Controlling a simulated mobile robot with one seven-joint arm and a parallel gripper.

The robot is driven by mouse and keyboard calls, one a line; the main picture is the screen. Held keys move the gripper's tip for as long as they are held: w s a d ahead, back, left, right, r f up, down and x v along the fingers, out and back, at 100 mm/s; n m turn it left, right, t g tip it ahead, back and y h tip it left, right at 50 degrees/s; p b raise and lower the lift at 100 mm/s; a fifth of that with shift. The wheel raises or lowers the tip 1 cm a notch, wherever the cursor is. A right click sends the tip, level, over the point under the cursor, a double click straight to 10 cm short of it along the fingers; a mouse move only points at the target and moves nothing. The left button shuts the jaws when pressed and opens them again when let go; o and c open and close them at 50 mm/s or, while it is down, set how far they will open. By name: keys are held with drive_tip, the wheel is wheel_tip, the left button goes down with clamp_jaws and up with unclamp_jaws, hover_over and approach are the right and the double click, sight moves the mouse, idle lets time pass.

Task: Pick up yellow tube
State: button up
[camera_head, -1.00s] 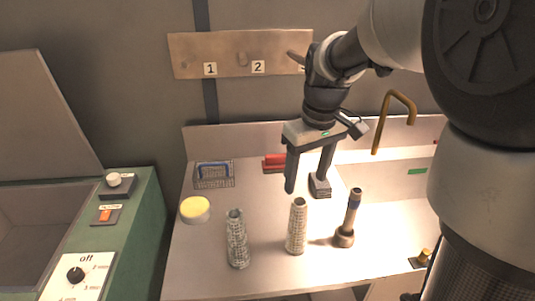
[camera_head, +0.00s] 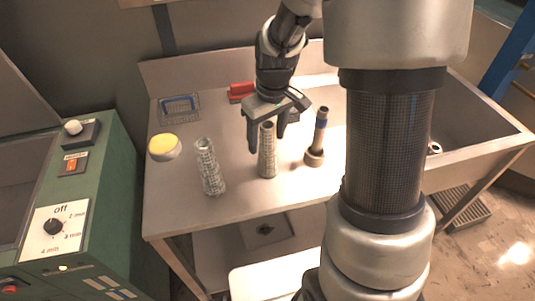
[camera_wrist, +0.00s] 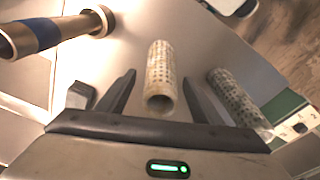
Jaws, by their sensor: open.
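No tube is plainly yellow. The middle patterned tube (camera_head: 268,160) is pale beige-yellow and stands upright on the metal table. In the wrist view, this tube (camera_wrist: 160,72) lies between the fingers with its open end toward me. My gripper (camera_head: 267,141) is open, one finger on each side of the tube's top; I cannot tell if either touches. A greyer patterned tube (camera_head: 210,168) stands to the left and also shows at the right in the wrist view (camera_wrist: 240,100).
A blue-banded metal piece (camera_head: 318,138) stands close on the right. A yellow-topped round container (camera_head: 164,148), a wire basket (camera_head: 180,108) and a red object (camera_head: 241,91) are on the table. A green machine (camera_head: 105,190) stands left. The table front is clear.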

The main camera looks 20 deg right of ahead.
drive_tip(key=c, duration=1.4)
